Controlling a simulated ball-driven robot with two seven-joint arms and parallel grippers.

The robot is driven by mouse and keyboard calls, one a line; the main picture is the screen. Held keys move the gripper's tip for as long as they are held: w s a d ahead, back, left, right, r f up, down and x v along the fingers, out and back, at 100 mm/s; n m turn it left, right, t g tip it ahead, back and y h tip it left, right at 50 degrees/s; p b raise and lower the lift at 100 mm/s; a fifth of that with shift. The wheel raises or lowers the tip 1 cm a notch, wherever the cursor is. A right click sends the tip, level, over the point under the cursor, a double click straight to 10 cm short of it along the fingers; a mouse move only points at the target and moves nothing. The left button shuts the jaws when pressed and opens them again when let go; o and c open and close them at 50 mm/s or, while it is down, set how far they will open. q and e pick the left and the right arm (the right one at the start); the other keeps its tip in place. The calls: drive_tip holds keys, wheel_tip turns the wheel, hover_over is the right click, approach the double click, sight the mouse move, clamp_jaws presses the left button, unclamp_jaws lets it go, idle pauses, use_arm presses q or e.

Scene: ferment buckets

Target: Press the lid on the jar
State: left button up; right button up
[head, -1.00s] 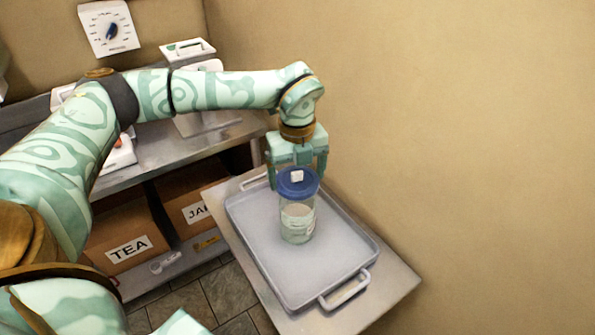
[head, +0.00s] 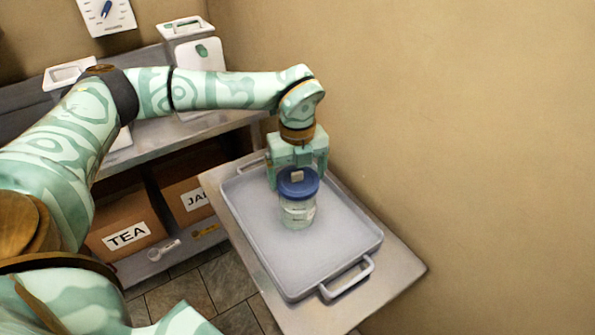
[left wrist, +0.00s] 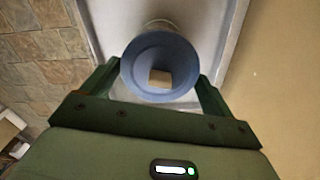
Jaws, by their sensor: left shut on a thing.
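The blue lid (head: 298,187) with a pale square knob is between the fingers of my left gripper (head: 298,175), which is shut on it. The clear jar (head: 298,213) with a pale label stands upright on the grey tray, directly under the lid. The lid covers the jar's mouth; I cannot tell whether it is fully seated. In the left wrist view, the lid (left wrist: 160,62) fills the space between the fingers, and a bit of the jar shows beyond it. My right gripper is not in view.
The grey tray (head: 262,246) with raised rim and handles lies on a small metal table (head: 398,268) close to the beige wall. Left of it is a shelf unit with a TEA box (head: 122,222) and another box. The tray around the jar is clear.

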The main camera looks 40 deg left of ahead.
use_arm(q)
drive_tip(key=shift+r+p, duration=0.1)
drive_tip(key=shift+p, duration=0.5)
idle(0.7)
drive_tip(key=shift+f+p, duration=0.25)
drive_tip(key=shift+p, duration=0.05)
idle(0.9)
drive_tip(key=shift+p, duration=0.3)
idle(0.5)
drive_tip(key=o, duration=0.7)
drive_tip(key=shift+o, duration=0.2)
drive_tip(key=shift+r, duration=0.1)
drive_tip(key=shift+r+p, duration=3.2)
drive_tip(key=shift+r, duration=0.25)
